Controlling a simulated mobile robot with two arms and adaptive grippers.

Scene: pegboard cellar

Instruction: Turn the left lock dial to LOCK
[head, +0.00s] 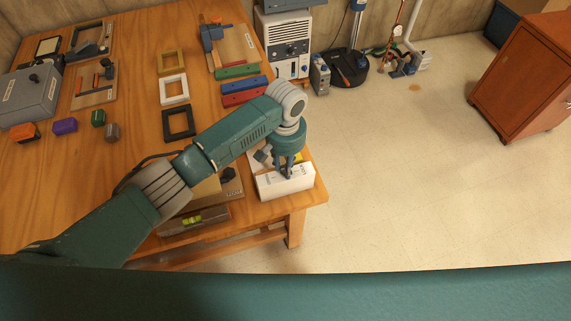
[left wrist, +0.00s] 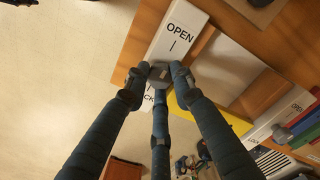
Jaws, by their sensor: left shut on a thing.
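A white lock block (head: 288,186) stands at the table's front right corner. It also shows in the left wrist view (left wrist: 183,24), with the word OPEN at one end and the letters CK showing at the other. A grey dial (left wrist: 160,74) sits on it between the two words. My left gripper (head: 287,170) is over this block, its fingers (left wrist: 158,80) shut around the dial. The fingers hide much of the dial, so I cannot tell which way it points. A second white block with OPEN (left wrist: 265,132) shows at the right of the wrist view. My right gripper is not in view.
The wooden table (head: 135,75) holds several frames, a white frame (head: 173,89), red and blue bars (head: 244,91), and a grey box (head: 28,97). A spirit level (head: 192,220) lies near the front edge. Open floor (head: 420,170) is right of the table.

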